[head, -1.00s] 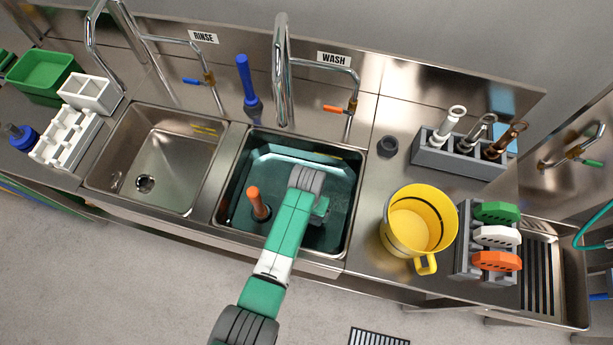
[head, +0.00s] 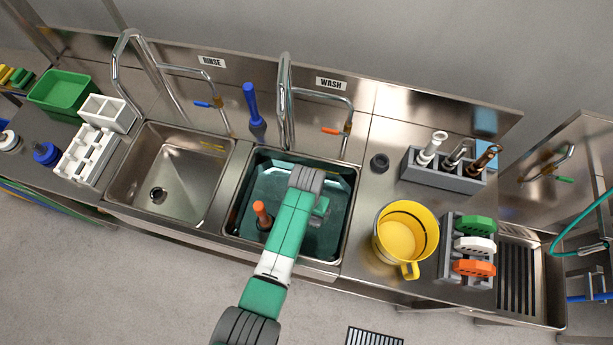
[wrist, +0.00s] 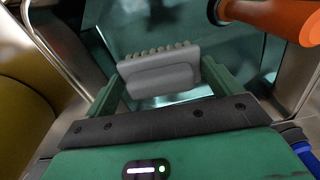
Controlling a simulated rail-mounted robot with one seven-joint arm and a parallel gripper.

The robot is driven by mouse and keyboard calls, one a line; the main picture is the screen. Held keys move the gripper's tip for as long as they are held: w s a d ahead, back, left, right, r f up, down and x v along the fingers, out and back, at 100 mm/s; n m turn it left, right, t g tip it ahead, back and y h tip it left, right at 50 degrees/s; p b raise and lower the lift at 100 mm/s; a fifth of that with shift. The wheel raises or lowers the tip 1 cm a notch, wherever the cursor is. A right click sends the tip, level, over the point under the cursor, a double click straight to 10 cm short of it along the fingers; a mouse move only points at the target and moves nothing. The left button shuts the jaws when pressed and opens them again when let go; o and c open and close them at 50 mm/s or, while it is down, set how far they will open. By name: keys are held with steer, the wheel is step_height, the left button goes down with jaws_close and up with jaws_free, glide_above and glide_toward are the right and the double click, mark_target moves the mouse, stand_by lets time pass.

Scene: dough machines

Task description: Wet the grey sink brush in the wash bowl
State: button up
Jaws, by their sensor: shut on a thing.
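The grey sink brush (wrist: 160,76) is held between the two fingers of my gripper (wrist: 163,84) in the wrist view, its knobbly bristles facing away from the palm. In the head view my gripper (head: 320,207) is over or in the wash bowl (head: 344,216), right of its middle, and my arm largely hides it and the brush. The wash bowl is a steel sink with teal water, below the WASH sign (head: 331,84). I cannot tell whether the bristles touch the water.
An orange-handled tool (head: 262,214) stands in the bowl's left part, close to my gripper in the wrist view. The empty rinse bowl (head: 185,170) is left. A yellow jug (head: 405,238), a brush rack (head: 445,172) and a rack of coloured brushes (head: 469,250) stand right. A tall tap (head: 285,95) rises behind.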

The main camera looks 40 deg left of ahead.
steer(key=shift+r+p, duration=2.05)
steer(key=shift+r, duration=0.5)
step_height(320, 180, up, 4)
steer(key=p, duration=0.4)
steer(key=shift+r, duration=0.1)
